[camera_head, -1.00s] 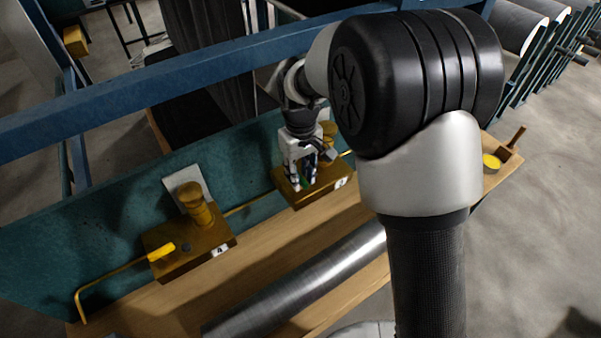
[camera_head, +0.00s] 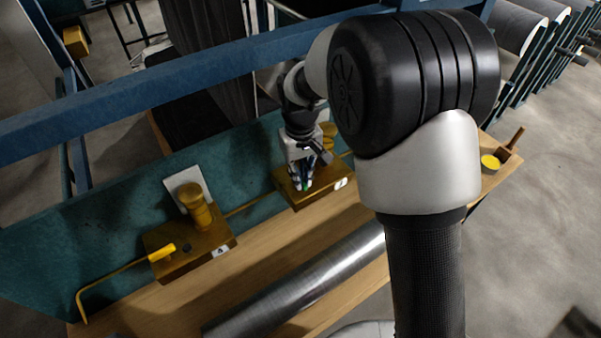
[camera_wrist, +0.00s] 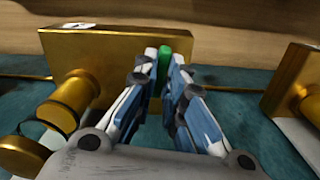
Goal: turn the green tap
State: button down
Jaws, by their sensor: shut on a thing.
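The green tap (camera_wrist: 164,62) is a small green lever on a brass block (camera_wrist: 110,62) in the wrist view. My gripper (camera_wrist: 164,70) is shut on the tap, with one finger on each side of it. In the head view my gripper (camera_head: 303,184) points down at the right-hand brass block (camera_head: 325,183), and only a speck of green shows between the fingers. The tap's base and its joint with the block are mostly hidden by the fingers.
A second brass block (camera_head: 172,254) with a yellow lever (camera_head: 162,252) stands to the left on the wooden bench. A grey roll (camera_head: 310,278) lies in front. A blue beam (camera_head: 150,89) crosses behind. A yellow round piece (camera_head: 490,162) sits at the bench's right end.

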jog(key=m+p, duration=0.1)
jog(key=m, duration=0.3)
jog(key=m+p, duration=0.1)
jog(key=m, duration=0.6)
jog(key=shift+m+p, duration=0.3)
jog(key=shift+p, duration=0.1)
jog(key=shift+m+p, duration=0.3)
jog(key=shift+m, duration=1.7)
jog(key=c, duration=1.7)
grip_release()
jog(key=shift+o, duration=0.2)
jog(key=shift+r, duration=0.1)
